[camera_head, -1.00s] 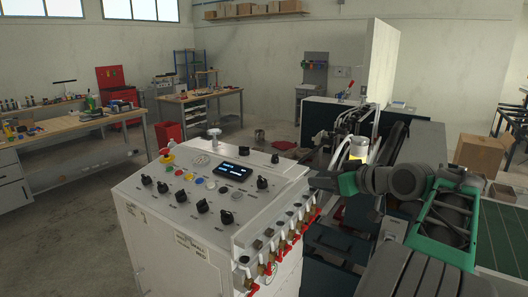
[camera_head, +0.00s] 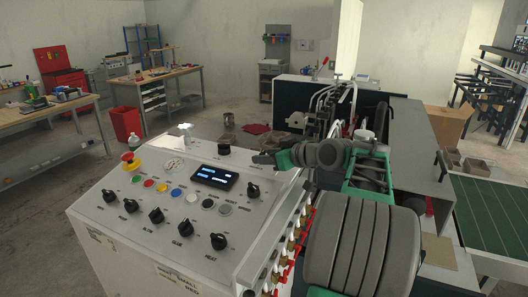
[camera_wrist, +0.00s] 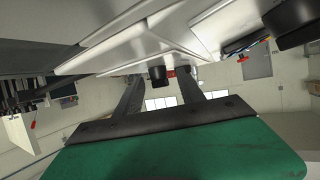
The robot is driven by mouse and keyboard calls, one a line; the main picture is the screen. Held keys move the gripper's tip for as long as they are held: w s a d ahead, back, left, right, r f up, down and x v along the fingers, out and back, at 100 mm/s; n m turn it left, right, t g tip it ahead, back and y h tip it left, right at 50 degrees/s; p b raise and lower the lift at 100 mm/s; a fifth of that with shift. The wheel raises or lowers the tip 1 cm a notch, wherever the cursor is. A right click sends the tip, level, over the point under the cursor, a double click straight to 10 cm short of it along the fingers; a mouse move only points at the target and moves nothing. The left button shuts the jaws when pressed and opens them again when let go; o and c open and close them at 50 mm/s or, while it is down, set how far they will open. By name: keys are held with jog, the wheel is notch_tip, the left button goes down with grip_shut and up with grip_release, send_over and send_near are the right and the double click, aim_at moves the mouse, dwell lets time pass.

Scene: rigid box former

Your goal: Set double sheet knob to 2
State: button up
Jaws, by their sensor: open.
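The control panel (camera_head: 150,215) is a pale sloped console top with several black knobs, such as the front knob (camera_head: 218,241) and the right knob (camera_head: 253,190). Their labels are too small for me to tell which is the double sheet knob. Another black knob (camera_head: 224,147) stands near the panel's back edge. My gripper (camera_head: 264,158) is open and apart from that knob, to its right. The wrist view shows my gripper's two fingers (camera_wrist: 160,82) spread, with a dark knob-like part (camera_wrist: 157,75) beyond and between them.
A lit display (camera_head: 214,176), coloured buttons and a red emergency stop (camera_head: 130,163) sit on the panel. Red-handled valves (camera_head: 292,245) line its right side. Machine hoses (camera_head: 335,95) rise behind my arm. Open floor lies left of the console.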

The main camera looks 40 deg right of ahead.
jog(key=shift+w+f, duration=0.2)
jog(key=shift+w, duration=0.3)
jog(key=shift+c, duration=0.6)
grip_shut()
